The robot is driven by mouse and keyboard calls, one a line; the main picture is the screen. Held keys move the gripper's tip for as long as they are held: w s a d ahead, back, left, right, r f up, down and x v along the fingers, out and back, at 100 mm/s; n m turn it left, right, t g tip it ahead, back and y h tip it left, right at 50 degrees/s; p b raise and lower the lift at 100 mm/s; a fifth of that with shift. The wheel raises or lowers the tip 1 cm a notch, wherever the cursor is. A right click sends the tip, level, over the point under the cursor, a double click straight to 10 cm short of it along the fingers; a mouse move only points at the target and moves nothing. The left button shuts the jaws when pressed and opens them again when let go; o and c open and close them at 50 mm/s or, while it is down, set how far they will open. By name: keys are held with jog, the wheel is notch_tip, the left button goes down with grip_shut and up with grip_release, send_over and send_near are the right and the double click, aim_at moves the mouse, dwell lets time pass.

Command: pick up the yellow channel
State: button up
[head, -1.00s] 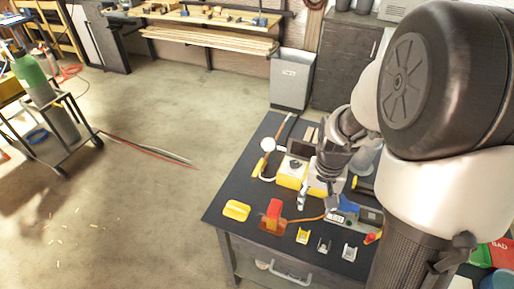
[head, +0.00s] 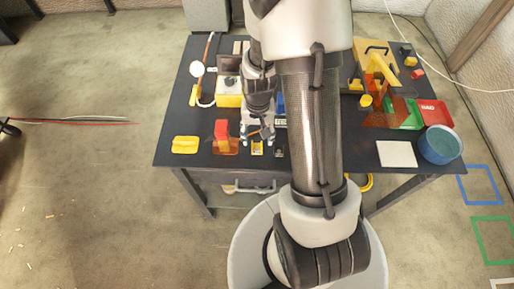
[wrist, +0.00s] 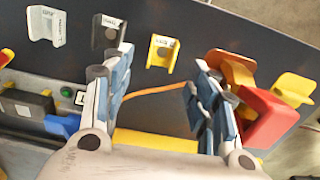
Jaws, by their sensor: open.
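The yellow channel (wrist: 163,50), a small bent piece with a dark-lettered label, lies on the dark bench top. In the wrist view it sits just beyond and between my fingertips, untouched. In the head view the yellow channel (head: 257,149) shows just in front of my gripper (head: 258,136). My gripper (wrist: 157,75) is open and empty, with its blue-grey fingers spread. A dark channel (wrist: 108,33) and a pale channel (wrist: 46,25) lie in a row to its left in the wrist view. In the head view my arm hides part of the bench.
A red block (head: 221,129) on an orange base and a yellow bent piece (head: 185,145) stand left of the channel. An orange cable runs close by. A white plate (head: 396,153), blue bowl (head: 440,146) and red bin (head: 434,113) are at the right.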

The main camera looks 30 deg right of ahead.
aim_at(257, 149)
jog(key=f, duration=0.2)
jog(key=f+b, duration=0.1)
jog(key=f, duration=0.1)
jog(key=shift+s+a+b, duration=0.1)
jog(key=shift+a+b, duration=0.1)
jog(key=shift+b, duration=0.1)
jog(key=shift+f, duration=0.5)
jog(key=shift+r, duration=0.1)
jog(key=c, duration=1.1)
